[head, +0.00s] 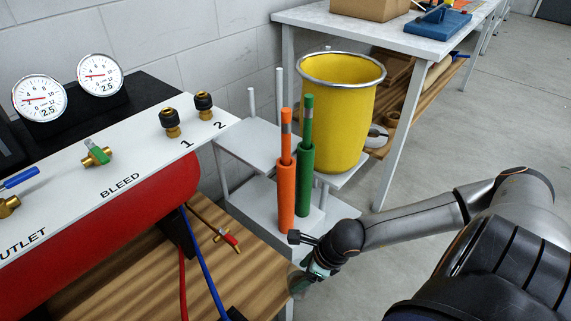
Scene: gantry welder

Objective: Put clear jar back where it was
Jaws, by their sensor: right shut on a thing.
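My right gripper (303,262) is low in the middle of the head view, at the right end of the wooden bench and in front of the orange and green holders. It is shut on a small see-through, pale greenish thing that looks like the clear jar (297,279). The jar is mostly hidden by the gripper, and I cannot tell whether it touches anything below. My left gripper is not in view.
An orange holder (286,190) and a green holder (305,180) stand upright on a grey stepped stand (250,200). A yellow bin (340,115) stands behind. The red tank (110,235) with its white panel (110,165) fills the left. Hoses hang over the wooden bench (150,285).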

